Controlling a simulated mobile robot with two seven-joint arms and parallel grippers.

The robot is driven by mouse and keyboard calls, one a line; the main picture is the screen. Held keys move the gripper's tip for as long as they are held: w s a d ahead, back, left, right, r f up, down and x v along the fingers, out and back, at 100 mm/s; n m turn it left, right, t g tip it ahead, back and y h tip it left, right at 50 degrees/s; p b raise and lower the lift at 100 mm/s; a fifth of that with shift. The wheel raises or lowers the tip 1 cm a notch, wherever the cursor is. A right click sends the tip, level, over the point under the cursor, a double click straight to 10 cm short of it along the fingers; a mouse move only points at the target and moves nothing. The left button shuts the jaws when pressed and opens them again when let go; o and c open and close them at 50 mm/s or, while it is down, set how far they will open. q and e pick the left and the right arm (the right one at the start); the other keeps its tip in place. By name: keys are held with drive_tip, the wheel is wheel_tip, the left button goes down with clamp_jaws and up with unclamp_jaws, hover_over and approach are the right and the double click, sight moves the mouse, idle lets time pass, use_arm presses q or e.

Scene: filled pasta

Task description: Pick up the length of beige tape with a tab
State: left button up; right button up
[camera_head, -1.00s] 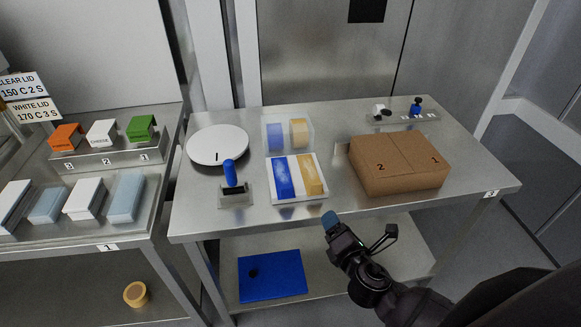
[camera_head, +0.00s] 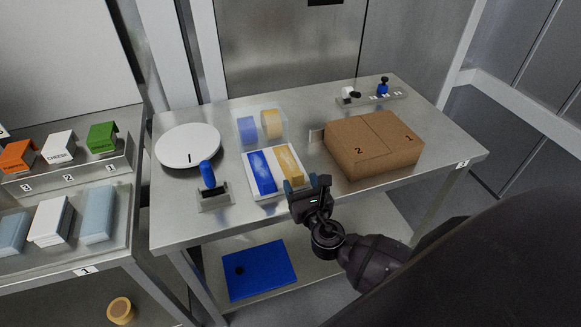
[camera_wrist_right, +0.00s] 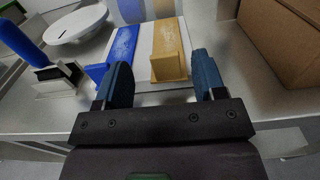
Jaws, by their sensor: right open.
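The length of beige tape (camera_head: 289,163) lies on a white board (camera_head: 262,195) on the steel table, to the right of a length of blue tape (camera_head: 262,172). In the right wrist view the beige tape (camera_wrist_right: 166,40) runs away from me, and its raised tab (camera_wrist_right: 168,68) stands at the near end. My right gripper (camera_head: 307,185) is open and empty at the board's near right edge. In the wrist view its two blue fingertips (camera_wrist_right: 163,82) are apart, with the beige tab just beyond and between them; I see no contact. My left gripper is not in view.
A clear holder with blue and beige rolls (camera_head: 260,127) stands behind the board. A brown carton (camera_head: 374,146) is close on the right. A blue-handled tool (camera_head: 212,190) and a white round plate (camera_head: 188,146) are on the left. The table's front edge lies under my gripper.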

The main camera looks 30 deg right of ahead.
sight(299, 176)
drive_tip(key=shift+w+d, duration=0.15)
drive_tip(key=shift+w, duration=0.4)
drive_tip(key=shift+x, duration=2.2)
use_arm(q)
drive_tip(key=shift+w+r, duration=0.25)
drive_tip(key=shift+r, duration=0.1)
use_arm(e)
drive_tip(key=shift+d, duration=0.15)
drive_tip(key=shift+s, duration=0.1)
drive_tip(key=shift+c, duration=0.5)
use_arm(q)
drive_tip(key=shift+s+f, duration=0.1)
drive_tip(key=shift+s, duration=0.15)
use_arm(e)
drive_tip(key=c, duration=0.9)
